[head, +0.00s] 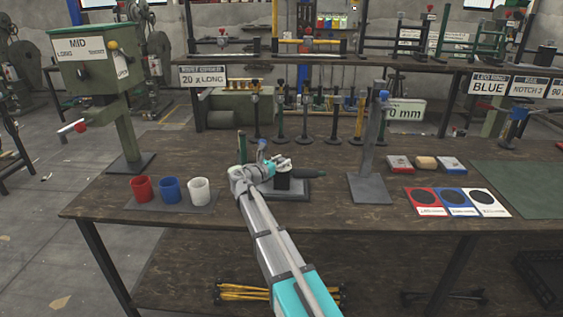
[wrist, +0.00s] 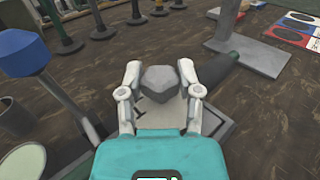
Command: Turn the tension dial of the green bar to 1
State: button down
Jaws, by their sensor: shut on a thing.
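My gripper (wrist: 160,95) is shut on a grey faceted knob (wrist: 158,78), with one finger on each side of it. In the head view my gripper (head: 275,168) is at a small device on the table, left of the grey post. The device has a dark block (head: 282,181), a grey base plate (head: 298,191) and a dark tapered handle (head: 308,174) pointing right. The handle also shows in the wrist view (wrist: 228,72). A dark green upright (head: 241,148) stands just left of my gripper. No dial numbers are readable, and I cannot tell which part is the green bar.
A blue-headed lever (wrist: 25,52) is close on the left in the wrist view. Red (head: 141,188), blue (head: 171,190) and white (head: 199,190) cups stand left. A grey post (head: 368,150) stands right. Several slim stands (head: 307,120) line the back.

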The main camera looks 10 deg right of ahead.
jog(key=n+t+y, duration=0.3)
jog(key=t+y, duration=0.1)
jog(key=shift+s+d+n, duration=0.1)
jog(key=shift+s+n, duration=0.05)
jog(key=shift+n, duration=0.15)
jog(key=n+t+y, duration=0.1)
jog(key=n+y, duration=0.1)
jog(key=y, duration=0.1)
jog(key=n+t+y, duration=0.2)
jog(key=n+y, duration=0.1)
jog(key=y, duration=0.1)
jog(key=shift+t+y, duration=0.3)
jog(key=n+y, duration=0.2)
jog(key=y, duration=0.1)
jog(key=n+y, duration=0.4)
jog(key=y, duration=0.1)
jog(key=shift+w+y, duration=0.25)
jog(key=shift+y, duration=0.05)
jog(key=shift+n+g+y, duration=0.8)
jog(key=shift+n+y, duration=0.2)
jog(key=shift+y, duration=0.4)
jog(key=shift+n+g+y, duration=0.8)
jog(key=shift+n+y, duration=0.2)
jog(key=shift+y, duration=0.4)
jog(key=shift+s, duration=0.1)
jog(key=shift+c, duration=1.3)
grip_release()
